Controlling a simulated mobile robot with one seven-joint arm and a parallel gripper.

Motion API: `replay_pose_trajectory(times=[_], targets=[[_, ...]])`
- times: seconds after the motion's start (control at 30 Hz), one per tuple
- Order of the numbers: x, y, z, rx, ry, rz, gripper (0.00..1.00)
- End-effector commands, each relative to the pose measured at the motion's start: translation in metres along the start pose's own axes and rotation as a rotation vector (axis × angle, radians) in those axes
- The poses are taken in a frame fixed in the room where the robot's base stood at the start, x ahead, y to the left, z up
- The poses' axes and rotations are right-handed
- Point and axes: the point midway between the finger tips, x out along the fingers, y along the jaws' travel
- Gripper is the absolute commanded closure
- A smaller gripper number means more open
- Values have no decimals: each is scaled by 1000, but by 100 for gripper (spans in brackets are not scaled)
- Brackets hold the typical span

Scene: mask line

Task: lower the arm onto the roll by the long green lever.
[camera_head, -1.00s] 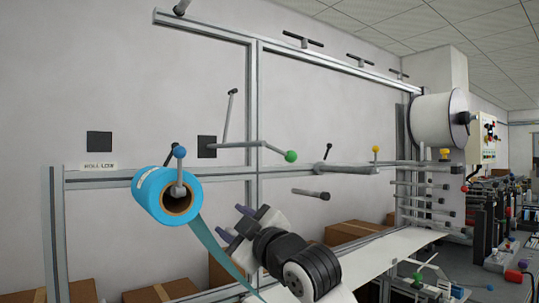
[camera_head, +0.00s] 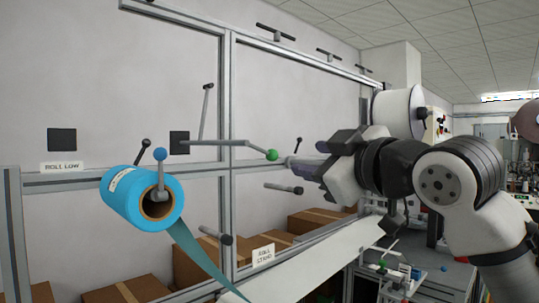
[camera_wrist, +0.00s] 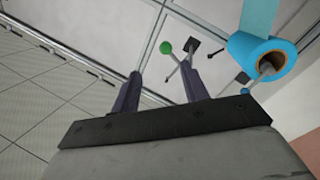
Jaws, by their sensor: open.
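The blue roll (camera_head: 125,197) hangs on the frame at the left, with a strip of blue film running down from it. The long grey lever (camera_head: 235,143) runs out to the right above it and ends in a green ball (camera_head: 272,155). From the lever's left part a thin rod with a dark end (camera_head: 205,110) stands nearly upright, above and right of the roll. My gripper (camera_head: 309,165) is open and empty, its purple fingers pointing left towards the green ball. In the wrist view the ball (camera_wrist: 166,47) shows between and beyond the fingertips, apart from them; the roll (camera_wrist: 262,55) is at the right.
A blue-knobbed lever (camera_head: 160,155) stands at the roll's core. A dark-ended peg (camera_head: 285,188) juts out below the green ball. The frame's crossbar (camera_head: 85,180) runs behind. Cardboard boxes (camera_head: 195,262) and a white sheet (camera_head: 320,265) lie below.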

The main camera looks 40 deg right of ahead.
Motion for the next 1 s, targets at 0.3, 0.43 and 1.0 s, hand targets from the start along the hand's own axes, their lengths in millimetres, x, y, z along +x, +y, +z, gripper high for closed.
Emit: replay_pose_trajectory(times=[0.3,0.43,1.0], targets=[[31,-6,-7,-18,-8,-24,55],[59,-6,-8,-18,-9,-25,55],[138,-9,-5,-17,-6,-22,55]])
